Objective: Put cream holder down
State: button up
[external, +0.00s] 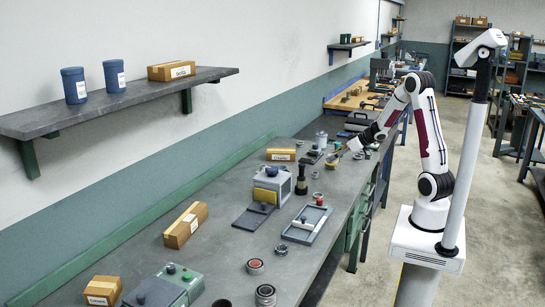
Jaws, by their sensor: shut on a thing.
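My gripper (352,146) is over the long grey workbench (235,262), toward its far part, with the arm reaching in from the right. It is shut on a small cream-tan piece, which I take to be the cream holder (333,160). The holder is low, close to the bench top; I cannot tell whether it touches the surface. The fingers are small in this view and their exact hold on it is unclear.
Near the gripper are a dark upright cylinder (301,180), a grey machine with a yellow front (271,184) and small rings. A grey tray (307,224) lies nearer. Cardboard boxes (185,225) stand along the bench. A wall shelf (120,99) hangs at left.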

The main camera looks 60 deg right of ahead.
jog(key=w+d+f+n+y, duration=0.1)
jog(key=w+n+y, duration=0.1)
jog(key=w, duration=0.5)
notch_tip(320, 180, up, 3)
send_over(306, 169)
jog(key=shift+f+n+y, duration=0.1)
jog(key=shift+n+y, duration=0.2)
jog(key=shift+n, duration=0.1)
jog(key=shift+f, duration=0.1)
jog(key=shift+f, duration=3.1)
jog(key=shift+f, duration=1.85)
jog(key=shift+f, duration=0.2)
